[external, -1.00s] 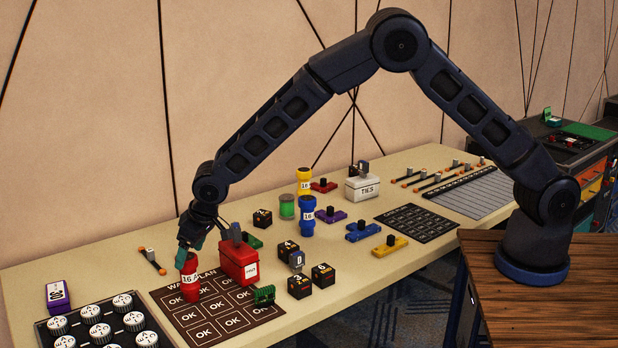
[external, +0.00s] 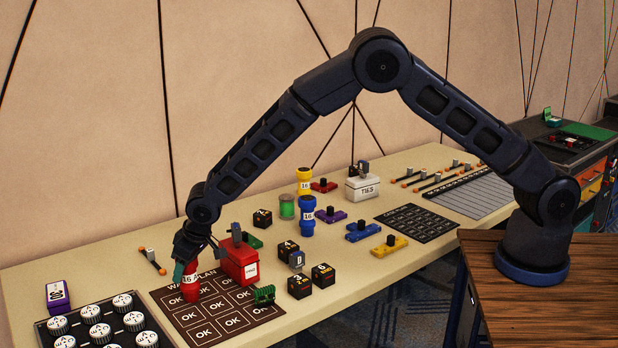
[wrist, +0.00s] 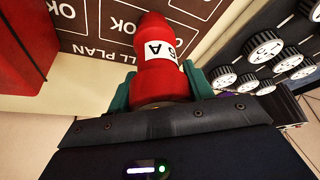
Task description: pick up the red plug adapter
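The red plug adapter (external: 191,287) stands upright on the dark wall-plan mat, with a white band marked 16A. In the wrist view the adapter (wrist: 159,64) lies between my two teal fingers. My gripper (external: 187,274) is lowered over its upper part. In the wrist view my gripper (wrist: 160,80) has one finger close along each side of the adapter, with no clear gap. The frames do not show whether the fingers press on it. The adapter's lower end rests on the mat.
A red box (external: 239,262) with a grey-topped part stands just right of my gripper. A black tray of white knobs (external: 100,333) lies at the left front. Blue (external: 307,215) and yellow (external: 304,182) adapters stand farther back. Black cubes (external: 300,286) are to the right.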

